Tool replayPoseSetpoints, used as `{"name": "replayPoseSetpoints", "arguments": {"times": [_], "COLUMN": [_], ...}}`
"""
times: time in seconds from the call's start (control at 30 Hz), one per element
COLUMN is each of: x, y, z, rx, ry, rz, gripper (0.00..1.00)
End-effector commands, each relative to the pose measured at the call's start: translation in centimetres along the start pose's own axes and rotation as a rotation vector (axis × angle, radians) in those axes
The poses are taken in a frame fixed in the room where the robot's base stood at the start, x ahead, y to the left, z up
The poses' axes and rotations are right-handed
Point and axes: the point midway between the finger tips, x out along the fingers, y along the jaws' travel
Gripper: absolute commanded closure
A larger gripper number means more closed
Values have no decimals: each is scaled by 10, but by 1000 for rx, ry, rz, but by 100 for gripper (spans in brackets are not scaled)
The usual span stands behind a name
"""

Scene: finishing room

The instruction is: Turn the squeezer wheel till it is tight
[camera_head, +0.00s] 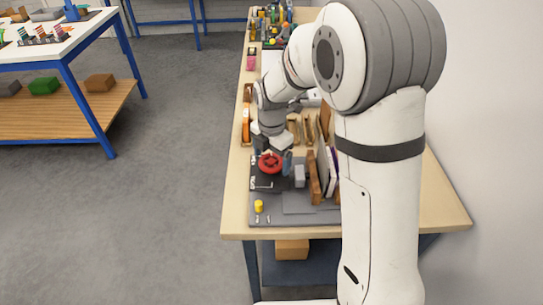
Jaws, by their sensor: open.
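The squeezer wheel is a red, round handwheel (270,162) on the dark grey fixture board (295,218) at the near end of the workbench. My gripper (272,151) is open and hangs down from above, just behind and over the wheel. Its fingers show dark and small at the wheel's far side, and I cannot tell whether they touch it. A grey block (299,177) and upright brown and white boards (314,178) stand to the right of the wheel. My arm hides part of the bench behind them.
A yellow knob (259,205) stands on the board's front left. Orange and brown pieces (246,122) line the bench's left edge. Colourful items (268,22) crowd the far end. A blue-framed table (45,50) stands at left, with open grey floor between.

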Motion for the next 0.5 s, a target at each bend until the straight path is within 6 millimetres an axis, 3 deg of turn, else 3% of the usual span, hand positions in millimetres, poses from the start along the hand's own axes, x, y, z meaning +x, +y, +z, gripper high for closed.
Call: {"name": "replayPoseSetpoints", "arguments": {"times": [0.17, 0.5], "x": [0, 0], "y": [0, 0], "z": [0, 0], "rx": [0, 0], "ry": [0, 0], "rz": [0, 0], "gripper": [13, 40]}}
